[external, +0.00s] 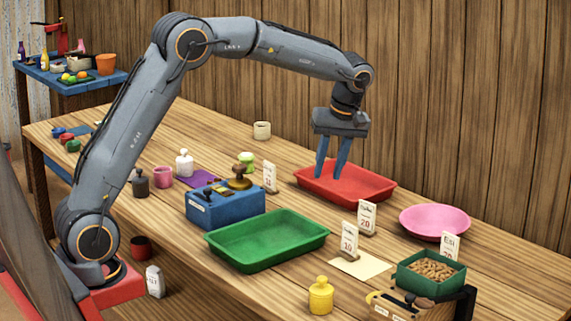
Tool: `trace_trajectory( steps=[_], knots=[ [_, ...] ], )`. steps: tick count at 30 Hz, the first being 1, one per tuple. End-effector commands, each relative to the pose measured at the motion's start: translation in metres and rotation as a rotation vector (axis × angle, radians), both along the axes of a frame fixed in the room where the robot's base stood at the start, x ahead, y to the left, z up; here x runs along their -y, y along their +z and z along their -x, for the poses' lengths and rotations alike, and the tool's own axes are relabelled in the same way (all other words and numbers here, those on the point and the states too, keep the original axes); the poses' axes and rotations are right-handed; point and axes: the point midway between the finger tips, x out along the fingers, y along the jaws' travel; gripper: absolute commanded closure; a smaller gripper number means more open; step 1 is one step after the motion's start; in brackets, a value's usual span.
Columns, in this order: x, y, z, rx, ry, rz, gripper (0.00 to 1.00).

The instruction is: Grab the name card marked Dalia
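Numbers show below, such as 20 and 10. My gripper (329,175) points down over the red tray (376,195), with its two blue fingers apart and nothing seen between them. It is apart from all the cards.
The green tray (270,248) is empty. A blue box (225,208), pink plate (435,220), yellow jar (321,295) and green box of brown pieces (409,277) stand around the cards. A wooden wall (450,90) closes the back.

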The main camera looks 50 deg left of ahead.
Motion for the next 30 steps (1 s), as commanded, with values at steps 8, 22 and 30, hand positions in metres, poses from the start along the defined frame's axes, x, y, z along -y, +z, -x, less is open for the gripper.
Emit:
trace_trajectory(
  steps=[8,22,30],
  knots=[
    [0.033,-0.019,-0.077,0.114,0.362,-0.107,0.72],
    [0.050,-0.044,-0.106,0.194,0.573,-0.163,0.72],
    [0.049,-0.079,-0.106,0.195,0.572,-0.162,0.72]
  ],
)
